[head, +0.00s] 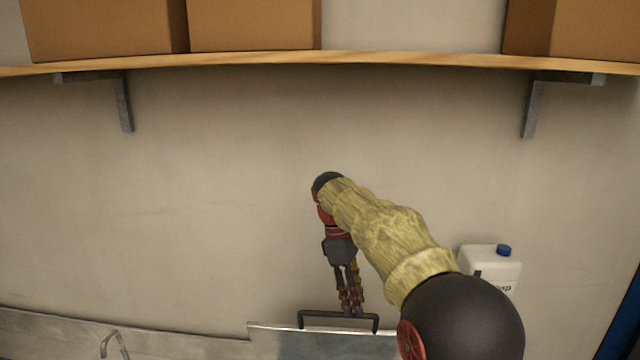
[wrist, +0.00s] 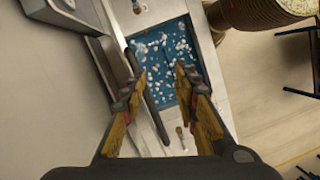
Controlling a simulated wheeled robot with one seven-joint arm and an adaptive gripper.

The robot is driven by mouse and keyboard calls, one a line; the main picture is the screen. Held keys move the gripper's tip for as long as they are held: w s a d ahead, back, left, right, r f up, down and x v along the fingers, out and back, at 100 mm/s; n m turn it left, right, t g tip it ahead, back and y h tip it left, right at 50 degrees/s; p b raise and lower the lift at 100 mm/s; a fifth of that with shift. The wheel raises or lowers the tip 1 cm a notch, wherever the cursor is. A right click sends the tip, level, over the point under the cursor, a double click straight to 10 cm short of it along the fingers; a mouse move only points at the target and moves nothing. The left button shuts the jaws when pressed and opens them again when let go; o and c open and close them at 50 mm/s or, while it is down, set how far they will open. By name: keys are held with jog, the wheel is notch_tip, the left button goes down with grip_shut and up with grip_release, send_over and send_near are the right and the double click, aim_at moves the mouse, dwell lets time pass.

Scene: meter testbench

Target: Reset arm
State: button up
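My gripper (head: 350,306) points down in front of the back wall in the head view, at the end of my sleeved arm. Its fingertips appear just above or in front of a dark bar handle (head: 338,314); I cannot tell whether they touch it.
A wooden shelf (head: 420,60) on metal brackets carries cardboard boxes (head: 253,25) above my arm. A white jug (head: 488,262) with a blue cap stands at right. A metal panel (head: 290,342) is low in the middle.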

jog(key=s+d+f+m+t+y+b, duration=0.1)
jog(key=s+d+f+m+t+b, duration=0.15)
jog(key=s+f+b, duration=0.45)
jog(key=s+d+f+m+t+b, duration=0.1)
jog(key=s+d+f+m+b, duration=0.3)
jog(key=s, duration=0.6)
jog(key=s+d+f+m+t+y+b, duration=0.1)
jog(key=s+d+f+m+t+b, duration=0.15)
jog(key=s+f+b, duration=0.4)
jog(key=s+d+f+m+t+b, duration=0.1)
jog(key=s+f+m+b, duration=0.3)
jog(key=s+f+b, duration=0.3)
notch_tip(320, 180, down, 2)
jog(key=s, duration=0.2)
jog(key=shift+s+d+f+m, duration=0.2)
jog(key=shift+s+d+m, duration=0.1)
jog(key=shift+d, duration=0.05)
